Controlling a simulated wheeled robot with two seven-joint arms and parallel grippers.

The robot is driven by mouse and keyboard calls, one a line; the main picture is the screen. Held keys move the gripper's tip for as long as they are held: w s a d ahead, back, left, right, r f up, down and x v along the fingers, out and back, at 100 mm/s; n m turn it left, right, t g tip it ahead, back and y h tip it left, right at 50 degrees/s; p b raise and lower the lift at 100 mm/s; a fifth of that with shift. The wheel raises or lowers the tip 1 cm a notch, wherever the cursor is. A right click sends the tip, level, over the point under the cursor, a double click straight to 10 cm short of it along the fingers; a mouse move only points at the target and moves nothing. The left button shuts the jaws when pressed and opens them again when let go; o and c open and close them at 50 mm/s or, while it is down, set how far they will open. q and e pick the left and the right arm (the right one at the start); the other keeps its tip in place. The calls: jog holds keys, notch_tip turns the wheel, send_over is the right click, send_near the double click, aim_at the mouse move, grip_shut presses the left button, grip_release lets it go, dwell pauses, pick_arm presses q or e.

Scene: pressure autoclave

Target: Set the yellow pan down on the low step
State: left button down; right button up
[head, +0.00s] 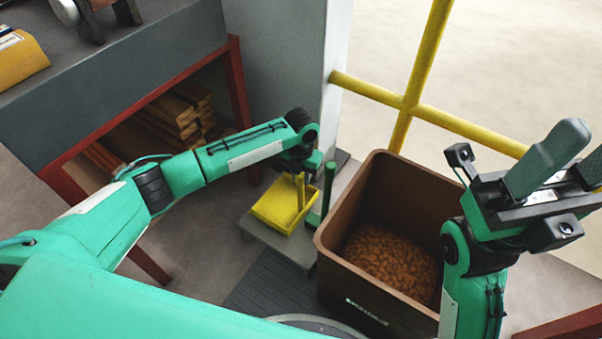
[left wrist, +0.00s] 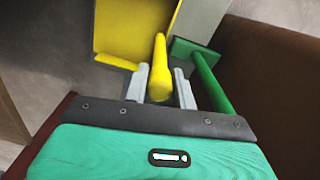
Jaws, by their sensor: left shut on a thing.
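The yellow pan (head: 279,208) is at the grey low step (head: 272,245), over its top or on it; I cannot tell whether its underside touches. My left gripper (head: 303,178) is shut on the pan's upright yellow handle. In the left wrist view the handle (left wrist: 160,75) stands between the two fingers (left wrist: 160,88), with the pan's tray (left wrist: 122,28) beyond. Part of the step is hidden under the pan. My right gripper (head: 574,160) is raised at the right, its fingers apart and nothing seen between them.
A green-handled tool (head: 328,188) stands close to the right of the pan. A brown bin (head: 341,247) with brown granules is right of the step. A grey pillar (head: 285,60) and yellow railing (head: 412,105) rise behind. A red-legged bench (head: 130,85) is at left.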

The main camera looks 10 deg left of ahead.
pick_arm(q)
jog(key=shift+f, duration=0.5)
jog(key=c, duration=1.1)
grip_release()
